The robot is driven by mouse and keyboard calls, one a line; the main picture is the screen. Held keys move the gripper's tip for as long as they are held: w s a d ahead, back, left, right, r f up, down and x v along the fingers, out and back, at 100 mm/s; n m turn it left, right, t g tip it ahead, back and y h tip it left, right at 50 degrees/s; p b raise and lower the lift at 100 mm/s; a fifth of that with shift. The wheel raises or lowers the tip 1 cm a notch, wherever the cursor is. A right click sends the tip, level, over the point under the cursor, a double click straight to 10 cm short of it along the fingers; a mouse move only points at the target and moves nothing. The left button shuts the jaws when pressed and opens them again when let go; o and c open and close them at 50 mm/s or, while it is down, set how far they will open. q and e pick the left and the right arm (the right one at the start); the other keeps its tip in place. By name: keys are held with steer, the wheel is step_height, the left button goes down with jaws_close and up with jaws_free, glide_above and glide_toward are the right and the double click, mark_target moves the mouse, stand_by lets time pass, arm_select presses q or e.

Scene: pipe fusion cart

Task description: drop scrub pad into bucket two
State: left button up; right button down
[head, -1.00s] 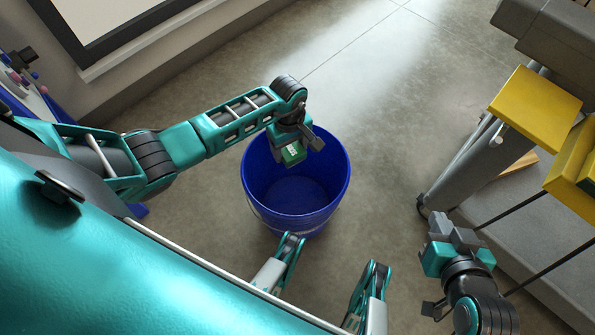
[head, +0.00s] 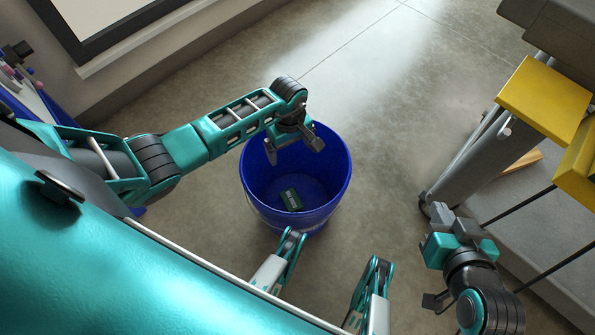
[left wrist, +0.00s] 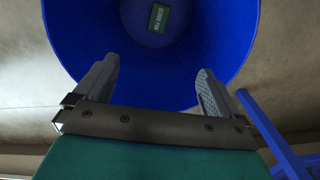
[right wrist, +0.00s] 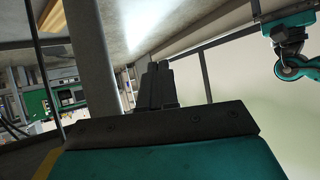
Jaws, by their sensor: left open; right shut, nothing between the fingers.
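The scrub pad (head: 291,199) is a small dark green block with a pale label. It lies inside the blue bucket (head: 330,200), low down near the bottom. In the left wrist view the pad (left wrist: 158,18) shows with its label, deep in the bucket (left wrist: 235,30).
A grey cart with yellow blocks (head: 543,98) stands at the right. A wall with a dark-framed panel (head: 105,25) is at the upper left. The floor (head: 385,110) between bucket and cart is clear.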

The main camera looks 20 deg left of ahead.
steer(key=shift+s, duration=0.15)
arm_select(q)
step_height(320, 180, up, 13)
steer(key=p, duration=0.5)
arm_select(e)
steer(key=shift+s+d+r+h, duration=0.25)
steer(key=shift+d+r+h, duration=0.15)
steer(key=shift+d+r, duration=0.5)
arm_select(q)
steer(key=shift+f, duration=0.1)
arm_select(e)
steer(key=shift+a, duration=0.15)
